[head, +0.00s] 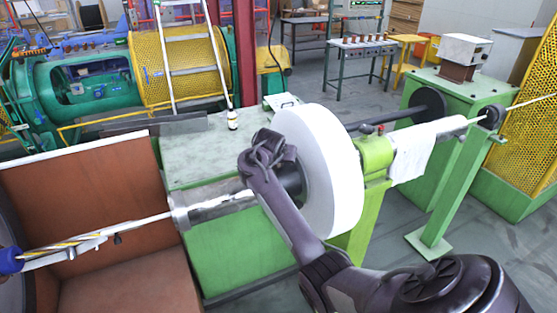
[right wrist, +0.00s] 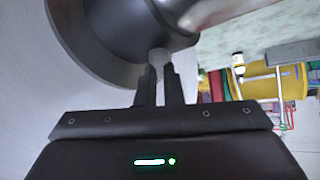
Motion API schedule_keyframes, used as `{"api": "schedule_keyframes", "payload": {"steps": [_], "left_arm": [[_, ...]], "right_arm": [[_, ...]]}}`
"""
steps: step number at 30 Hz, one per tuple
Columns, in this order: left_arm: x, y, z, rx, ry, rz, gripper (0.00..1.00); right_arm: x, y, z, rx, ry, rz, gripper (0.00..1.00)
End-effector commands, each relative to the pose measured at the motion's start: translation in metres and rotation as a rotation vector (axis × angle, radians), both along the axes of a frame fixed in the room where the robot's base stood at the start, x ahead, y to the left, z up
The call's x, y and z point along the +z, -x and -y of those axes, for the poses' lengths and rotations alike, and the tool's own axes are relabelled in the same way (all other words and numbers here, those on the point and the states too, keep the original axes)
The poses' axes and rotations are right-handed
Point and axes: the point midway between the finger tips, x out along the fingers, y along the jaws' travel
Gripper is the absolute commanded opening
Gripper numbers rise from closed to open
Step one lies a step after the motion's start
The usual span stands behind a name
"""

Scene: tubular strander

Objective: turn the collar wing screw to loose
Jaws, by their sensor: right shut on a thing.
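The wing screw (right wrist: 158,60) is a small light-grey piece on the rim of a dark round collar (right wrist: 120,35) in the right wrist view. My right gripper (right wrist: 160,75) is shut on it, one dark finger on each side. In the head view the collar (head: 291,181) sits on the shaft against the front face of a large white disc (head: 335,175). My right gripper (head: 267,155) reaches over the collar from the lower right, and the wing screw is hidden there. My left gripper is not in view.
A silvery shaft (head: 215,207) runs left from the collar, with a yellow-striped strand (head: 75,248) beyond it. A green table (head: 200,165) stands behind, holding a small bottle (head: 232,120). A green post (head: 440,195) stands at the right.

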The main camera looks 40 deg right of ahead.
Motion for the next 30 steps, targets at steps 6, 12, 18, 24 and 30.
{"api": "schedule_keyframes", "payload": {"steps": [6, 12, 18, 24, 30], "left_arm": [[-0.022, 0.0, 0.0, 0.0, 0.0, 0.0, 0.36], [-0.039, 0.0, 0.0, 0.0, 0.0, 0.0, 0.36], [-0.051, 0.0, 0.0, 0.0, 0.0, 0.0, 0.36], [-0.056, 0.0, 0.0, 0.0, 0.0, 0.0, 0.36], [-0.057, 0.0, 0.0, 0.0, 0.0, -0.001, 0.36]], "right_arm": [[-0.007, 0.003, 0.002, 0.191, -0.005, 0.001, 0.0], [-0.006, 0.003, 0.003, 0.339, -0.005, 0.001, 0.0], [-0.005, 0.004, 0.003, 0.441, -0.007, -0.001, 0.0], [-0.004, 0.003, 0.003, 0.497, -0.008, -0.003, 0.0], [-0.003, 0.004, 0.004, 0.514, -0.008, -0.005, 0.0]]}}
